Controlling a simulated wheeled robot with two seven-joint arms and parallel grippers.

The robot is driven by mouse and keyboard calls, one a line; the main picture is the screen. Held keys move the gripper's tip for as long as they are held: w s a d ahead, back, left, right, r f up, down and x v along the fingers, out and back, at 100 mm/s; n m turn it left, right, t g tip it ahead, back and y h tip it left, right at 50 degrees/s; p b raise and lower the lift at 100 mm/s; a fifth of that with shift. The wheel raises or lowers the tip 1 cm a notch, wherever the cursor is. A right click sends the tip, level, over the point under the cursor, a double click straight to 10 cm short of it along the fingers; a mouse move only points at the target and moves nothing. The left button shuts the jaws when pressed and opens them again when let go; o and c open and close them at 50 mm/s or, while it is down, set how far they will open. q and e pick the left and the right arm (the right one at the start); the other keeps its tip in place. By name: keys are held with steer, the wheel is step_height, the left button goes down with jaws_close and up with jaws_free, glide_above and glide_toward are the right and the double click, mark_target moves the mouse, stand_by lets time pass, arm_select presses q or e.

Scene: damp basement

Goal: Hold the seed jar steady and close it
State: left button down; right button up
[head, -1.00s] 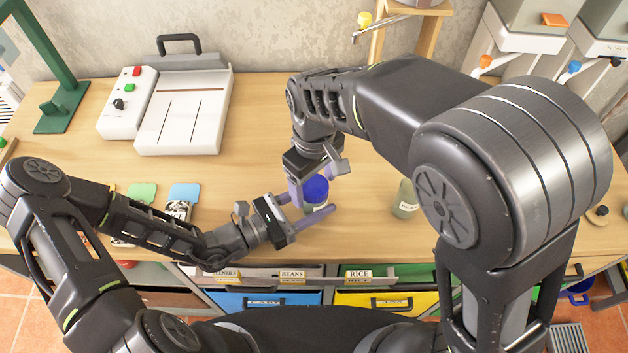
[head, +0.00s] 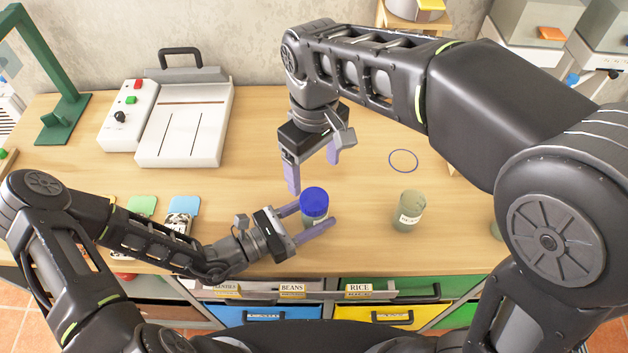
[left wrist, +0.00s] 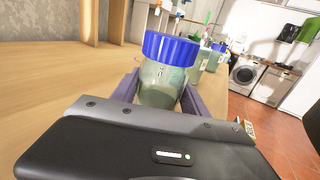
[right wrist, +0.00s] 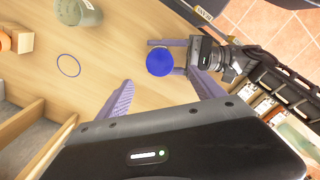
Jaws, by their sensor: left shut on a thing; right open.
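The seed jar (left wrist: 160,85) is a clear jar with greenish contents, upright on the table. Its blue lid (head: 314,203) sits on top of the jar and looks level in the left wrist view (left wrist: 170,48). My left gripper (head: 310,222) is shut around the jar's body, below the lid, with a finger on each side. My right gripper (head: 313,170) is open and empty, above and behind the jar, its fingers clear of the lid. In the right wrist view the lid (right wrist: 159,61) lies beyond the open fingers. Whether the lid is screwed tight cannot be told.
Another labelled jar (head: 409,210) without a visible lid stands to the right. A thin blue ring (head: 403,161) lies behind it. A white sealer-like device (head: 185,120) is at the back left. Seed packets (head: 182,213) lie near my left forearm. Labelled drawers (head: 268,307) are below the front edge.

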mark_target(303, 220)
arm_select(q)
steer(key=shift+c, duration=2.4)
jaws_free()
arm_select(e)
step_height(303, 220, up, 2)
steer(key=shift+r, duration=0.1)
arm_select(q)
steer(key=b+v, duration=0.2)
steer(key=v, duration=0.5)
steer(key=shift+a+f, duration=0.1)
steer(key=shift+s+a, duration=0.2)
steer(key=shift+a, duration=0.05)
arm_select(e)
step_height(303, 220, down, 2)
